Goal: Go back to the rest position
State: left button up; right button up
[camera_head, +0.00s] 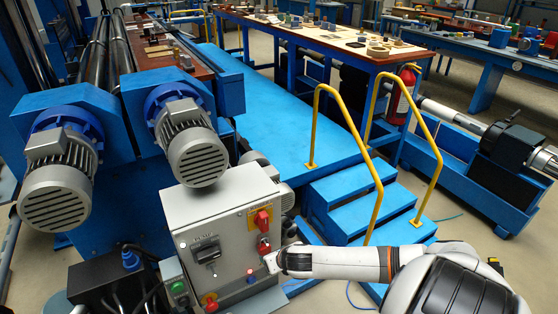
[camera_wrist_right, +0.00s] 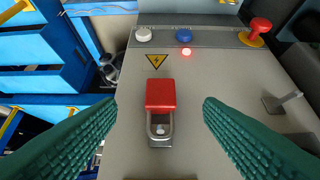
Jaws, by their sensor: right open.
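My right arm comes in from the right in the head view, and its gripper (camera_head: 272,262) is at the right edge of the grey control box (camera_head: 190,225). In the right wrist view my right gripper (camera_wrist_right: 160,107) is open, with a dark green ribbed finger on either side. Between and beyond the fingers is a red block-shaped switch (camera_wrist_right: 160,93) with a metal loop below it on the grey panel (camera_wrist_right: 225,90). I see nothing held. Whether the fingers touch the panel cannot be told. My left gripper is not in view.
The panel carries a red mushroom button (camera_wrist_right: 260,27), a lit red lamp (camera_wrist_right: 186,51) and a lever (camera_wrist_right: 285,100). Blue steps (camera_head: 355,200) with yellow handrails (camera_head: 375,175) rise behind my right arm.

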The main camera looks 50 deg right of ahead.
jog(key=v, duration=0.4)
jog(key=shift+s+r, duration=0.1)
jog(key=shift+r, duration=0.05)
jog(key=s+f+m+g+p, duration=0.1)
jog(key=s+f+m+g, duration=0.1)
jog(key=s+f+m, duration=0.7)
jog(key=s+f+m+g+p, duration=0.25)
jog(key=f+m, duration=0.55)
jog(key=f, duration=0.5)
jog(key=s+a+f+m+g+y, duration=0.1)
jog(key=s+a+f+m, duration=0.4)
jog(key=s+a, duration=0.3)
jog(key=s+a+f+m+g+y, duration=0.1)
jog(key=s+a+f+m, duration=0.5)
jog(key=s, duration=0.9)
jog(key=a+m+g, duration=0.1)
jog(key=a+m, duration=0.1)
jog(key=shift+a+y, duration=0.3)
jog(key=shift+y, duration=0.1)
jog(key=shift+f, duration=0.1)
